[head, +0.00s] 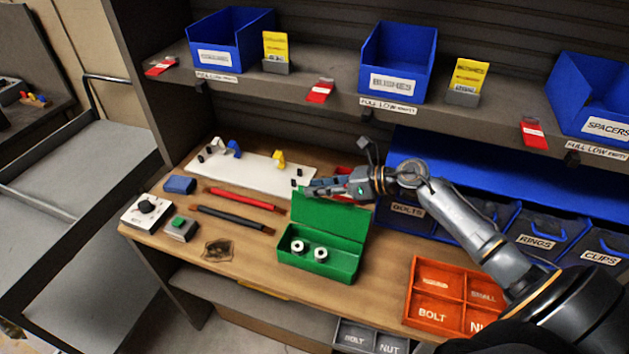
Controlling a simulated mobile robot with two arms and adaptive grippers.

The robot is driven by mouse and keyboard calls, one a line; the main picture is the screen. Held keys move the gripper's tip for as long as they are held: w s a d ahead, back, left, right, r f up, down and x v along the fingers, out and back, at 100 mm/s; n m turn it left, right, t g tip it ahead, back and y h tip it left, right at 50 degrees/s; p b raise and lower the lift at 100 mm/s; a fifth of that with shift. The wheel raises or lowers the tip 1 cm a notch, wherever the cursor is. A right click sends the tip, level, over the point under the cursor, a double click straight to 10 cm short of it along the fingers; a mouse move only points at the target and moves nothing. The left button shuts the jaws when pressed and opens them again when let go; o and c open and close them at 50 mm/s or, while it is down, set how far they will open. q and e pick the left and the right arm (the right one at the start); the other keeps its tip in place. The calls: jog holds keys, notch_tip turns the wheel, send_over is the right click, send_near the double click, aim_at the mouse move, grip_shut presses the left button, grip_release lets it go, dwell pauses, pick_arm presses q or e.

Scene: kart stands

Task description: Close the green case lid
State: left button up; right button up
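The green case (318,263) stands open on the wooden bench, with two white-and-dark round parts (309,250) inside. Its lid (330,216) stands raised at the back of the case. My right gripper (310,187) reaches in from the right, its fingers pointing left at the height of the lid's top edge. It overlaps the top of the lid in the head view; I cannot tell if it touches. Whether its fingers are open or shut is unclear. My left gripper is not in view.
A red (245,199) and a black tool (232,219) lie left of the case. A white board (250,175) lies behind them. An orange divided tray (452,296) is at the right. Blue bins (412,213) and an overhead shelf (340,98) are behind my arm.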

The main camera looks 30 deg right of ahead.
jog(key=shift+w+a+f, duration=0.1)
jog(key=shift+w+a, duration=0.2)
jog(key=shift+a, duration=0.2)
jog(key=shift+f, duration=0.1)
grip_shut()
jog(key=shift+w, duration=0.1)
